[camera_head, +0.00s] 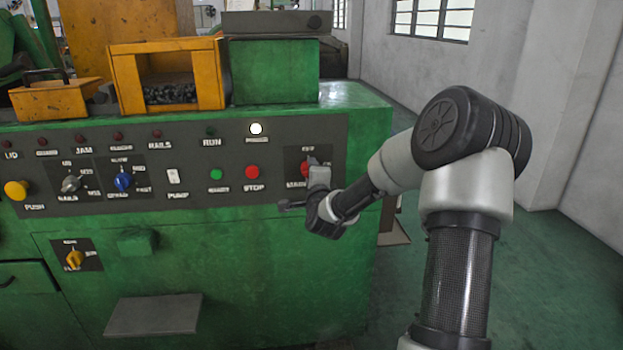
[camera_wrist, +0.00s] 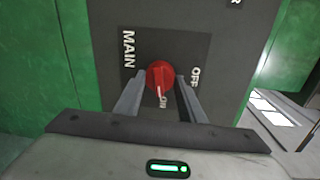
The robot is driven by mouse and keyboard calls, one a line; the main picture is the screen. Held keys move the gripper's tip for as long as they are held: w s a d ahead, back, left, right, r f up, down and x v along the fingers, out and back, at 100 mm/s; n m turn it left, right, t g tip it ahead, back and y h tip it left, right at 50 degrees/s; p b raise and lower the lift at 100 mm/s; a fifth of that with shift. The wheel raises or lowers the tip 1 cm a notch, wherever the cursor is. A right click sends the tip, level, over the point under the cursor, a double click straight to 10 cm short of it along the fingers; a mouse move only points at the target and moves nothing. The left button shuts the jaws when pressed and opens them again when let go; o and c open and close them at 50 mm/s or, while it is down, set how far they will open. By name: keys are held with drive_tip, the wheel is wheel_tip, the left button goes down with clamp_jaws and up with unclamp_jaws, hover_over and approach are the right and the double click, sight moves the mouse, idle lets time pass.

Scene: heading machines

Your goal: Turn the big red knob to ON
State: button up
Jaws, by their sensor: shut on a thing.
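The big red knob (camera_wrist: 159,72) sits on a dark plate marked MAIN, OFF and ON in the wrist view. Its pale pointer line points down in that view, toward the ON lettering, and away from OFF at the right. My gripper (camera_wrist: 159,82) has one finger on each side of the knob and is shut on it. In the head view the knob (camera_head: 304,168) shows only as a bit of red, mostly hidden behind my gripper (camera_head: 317,172), at the right end of the control panel.
The green machine's panel (camera_head: 225,150) also holds a red STOP button (camera_head: 252,172), a green button (camera_head: 216,174), a blue selector (camera_head: 123,181) and a yellow push button (camera_head: 15,190). A round lamp (camera_head: 256,129) shows bright white. Open floor lies to the right.

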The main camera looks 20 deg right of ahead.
drive_tip(key=shift+m+b, duration=0.3)
drive_tip(key=shift+m, duration=0.4)
drive_tip(key=o, duration=1)
drive_tip(key=shift+o, duration=0.2)
drive_tip(key=shift+s, duration=0.1)
drive_tip(key=p+v, duration=0.2)
drive_tip(key=v, duration=1.5)
drive_tip(key=shift+s, duration=0.2)
drive_tip(key=shift+d+p, duration=0.1)
drive_tip(key=shift+p, duration=0.2)
